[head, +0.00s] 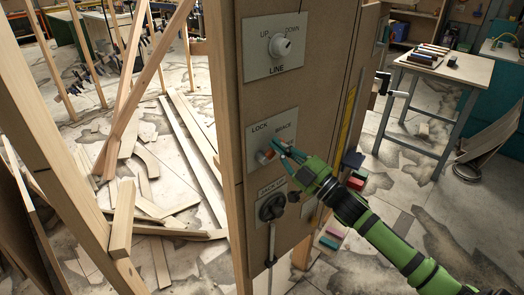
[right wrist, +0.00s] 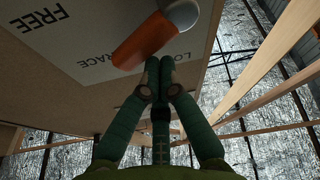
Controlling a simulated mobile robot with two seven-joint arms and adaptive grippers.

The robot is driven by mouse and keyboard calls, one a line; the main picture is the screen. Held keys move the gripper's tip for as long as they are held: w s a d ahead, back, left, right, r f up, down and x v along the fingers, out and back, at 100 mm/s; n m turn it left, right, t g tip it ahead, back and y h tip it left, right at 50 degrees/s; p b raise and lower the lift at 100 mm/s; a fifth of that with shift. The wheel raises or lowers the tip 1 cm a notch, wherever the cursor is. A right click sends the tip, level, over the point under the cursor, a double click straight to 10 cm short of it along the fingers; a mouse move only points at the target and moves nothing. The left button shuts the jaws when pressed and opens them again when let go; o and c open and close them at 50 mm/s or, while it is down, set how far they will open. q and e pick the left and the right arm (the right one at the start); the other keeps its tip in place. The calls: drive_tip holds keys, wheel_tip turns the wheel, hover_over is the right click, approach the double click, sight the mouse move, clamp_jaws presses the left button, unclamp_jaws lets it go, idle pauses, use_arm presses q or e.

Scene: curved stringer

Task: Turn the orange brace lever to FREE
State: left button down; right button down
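The orange brace lever (right wrist: 143,42) shows in the right wrist view on a grey hub (right wrist: 182,12). Its free end lies over the label plate between the letters LO and RACE, partly covering the lettering. FREE is printed farther left on that plate. In the head view the plate (head: 253,133) reads LOCK and BRACE, and the lever (head: 268,154) is partly hidden by my gripper. My right gripper (right wrist: 160,64) has its fingertips together right beside the lever, not around it; whether they touch it is unclear. It also shows in the head view (head: 279,147). My left gripper is not in view.
A LINE plate (head: 275,48) with a white knob sits above on the wooden panel. A black round knob (head: 271,207) sits below. Loose timber (head: 160,215) covers the floor at left. A work table (head: 446,66) stands at back right, with open floor before it.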

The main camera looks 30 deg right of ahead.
drive_tip(key=shift+w+d+f+m+t+h, duration=0.15)
drive_tip(key=shift+d+m+h, duration=0.15)
drive_tip(key=shift+m, duration=0.3)
drive_tip(key=shift+s+d+f+m+t+h, duration=0.15)
drive_tip(key=shift+d+m+h, duration=0.1)
drive_tip(key=shift+m, duration=0.35)
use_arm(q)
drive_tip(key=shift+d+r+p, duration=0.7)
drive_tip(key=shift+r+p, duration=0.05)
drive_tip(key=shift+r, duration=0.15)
use_arm(e)
drive_tip(key=m, duration=0.1)
drive_tip(key=m+h, duration=0.1)
drive_tip(key=m, duration=0.1)
drive_tip(key=f+m, duration=0.1)
drive_tip(key=shift+w+d+t+h, duration=0.15)
drive_tip(key=shift+d+t+h, duration=0.15)
drive_tip(key=shift+d+h, duration=0.1)
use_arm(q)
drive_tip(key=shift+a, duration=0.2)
use_arm(e)
drive_tip(key=shift+f+m, duration=0.1)
drive_tip(key=shift+m, duration=0.2)
